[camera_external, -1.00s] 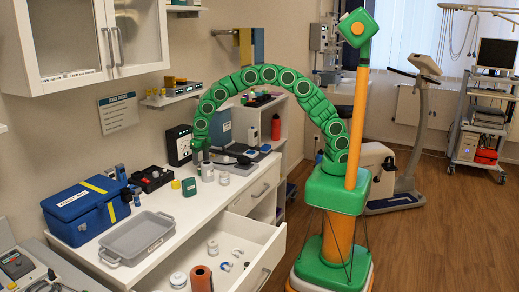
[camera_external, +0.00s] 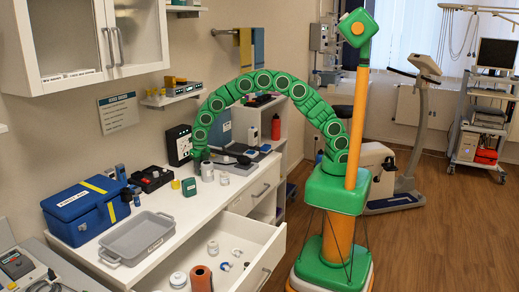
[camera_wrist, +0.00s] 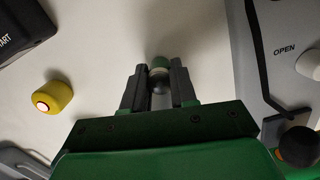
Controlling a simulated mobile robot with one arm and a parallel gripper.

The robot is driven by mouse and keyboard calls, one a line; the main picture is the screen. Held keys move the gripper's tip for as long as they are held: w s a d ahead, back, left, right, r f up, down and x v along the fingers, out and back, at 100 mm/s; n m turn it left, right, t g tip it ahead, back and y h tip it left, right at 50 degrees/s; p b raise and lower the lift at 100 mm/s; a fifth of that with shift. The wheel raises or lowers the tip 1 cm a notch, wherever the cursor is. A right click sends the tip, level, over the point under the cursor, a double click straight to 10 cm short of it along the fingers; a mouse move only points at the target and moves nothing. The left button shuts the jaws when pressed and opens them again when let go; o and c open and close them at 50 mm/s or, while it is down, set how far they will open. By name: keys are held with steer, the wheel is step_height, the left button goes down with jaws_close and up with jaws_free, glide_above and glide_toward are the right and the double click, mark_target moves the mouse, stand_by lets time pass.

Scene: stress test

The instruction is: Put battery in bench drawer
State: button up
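A small upright cylinder with a green top and a pale band (camera_wrist: 160,66), which looks like the battery, stands on the bench top in the wrist view. My gripper (camera_wrist: 159,77) has its fingers apart, one on each side of it; small gaps seem to show. In the external view my gripper (camera_external: 197,165) is low over the back of the bench, and the battery cannot be made out there. The bench drawer (camera_external: 262,262) is pulled open, with white jars (camera_external: 178,279), an orange-brown cylinder (camera_external: 201,278) and small rings in it.
In the wrist view a yellow button piece (camera_wrist: 55,97) lies left and a grey device marked OPEN (camera_wrist: 262,60) lies close on the right. On the bench are a grey tray (camera_external: 112,257), a blue box (camera_external: 75,222) and a green block (camera_external: 189,187).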

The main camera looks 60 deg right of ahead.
jaws_close()
steer(key=shift+r, duration=0.3)
step_height(320, 180, up, 3)
steer(key=shift+s+f, duration=0.1)
steer(key=s+d+r, duration=0.7)
steer(key=s+r, duration=0.2)
steer(key=s, duration=0.3)
steer(key=shift+r, duration=0.3)
